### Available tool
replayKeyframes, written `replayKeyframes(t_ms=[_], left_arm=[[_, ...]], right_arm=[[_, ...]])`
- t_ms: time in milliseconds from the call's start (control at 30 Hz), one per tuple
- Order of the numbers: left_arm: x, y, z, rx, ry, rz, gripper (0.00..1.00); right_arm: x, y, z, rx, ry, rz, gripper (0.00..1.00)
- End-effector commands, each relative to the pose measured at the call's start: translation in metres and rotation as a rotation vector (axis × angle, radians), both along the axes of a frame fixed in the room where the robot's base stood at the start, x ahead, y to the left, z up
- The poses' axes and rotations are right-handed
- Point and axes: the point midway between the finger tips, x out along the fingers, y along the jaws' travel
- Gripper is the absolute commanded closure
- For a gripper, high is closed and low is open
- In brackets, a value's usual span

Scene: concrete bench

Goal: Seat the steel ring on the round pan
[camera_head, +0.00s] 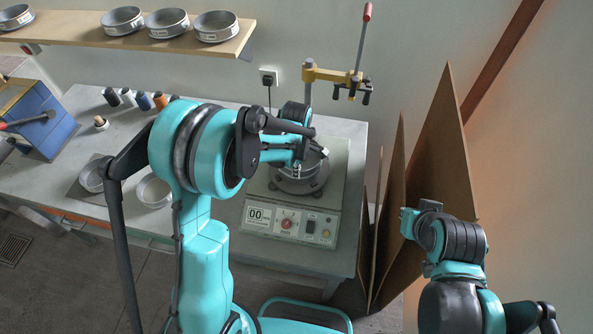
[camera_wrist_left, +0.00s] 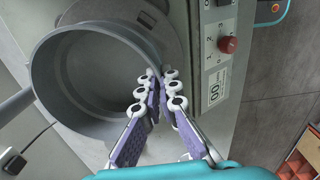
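The steel ring (camera_wrist_left: 52,112) is a wide grey cylinder wall, large in the left wrist view. Its near wall sits between the fingertips of my left gripper (camera_wrist_left: 160,82), which are closed together on it. In the head view my left gripper (camera_head: 311,153) is over the shaker, and it and the wrist partly cover the ring. The round pan (camera_head: 299,186) is grey and sits on top of the shaker, under the ring. The ring looks close over it; I cannot tell whether they touch.
The shaker (camera_head: 291,223) has a display and red knob in front. A yellow clamp on a post (camera_head: 338,76) stands behind. Brown panels (camera_head: 437,160) lean at right. A bowl (camera_head: 92,177) and another ring (camera_head: 153,190) sit at left. Several sieves line the shelf (camera_head: 85,31).

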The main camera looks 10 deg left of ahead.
Motion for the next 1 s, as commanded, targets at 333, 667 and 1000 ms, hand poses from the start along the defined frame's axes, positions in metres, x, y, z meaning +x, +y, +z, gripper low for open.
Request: replayKeyframes(t_ms=[333,667,1000], left_arm=[[0.0,0.0,0.0,0.0,0.0,0.0,0.8],[0.0,0.0,0.0,0.0,0.0,0.0,0.71],[-0.001,0.0,0.051,0.0,0.0,0.0,0.71]], right_arm=[[0.0,0.0,0.0,0.0,0.0,0.0,1.0],[0.0,0.0,-0.001,0.0,0.0,0.0,1.0],[0.0,0.0,0.0,0.0,0.0,0.0,1.0]])
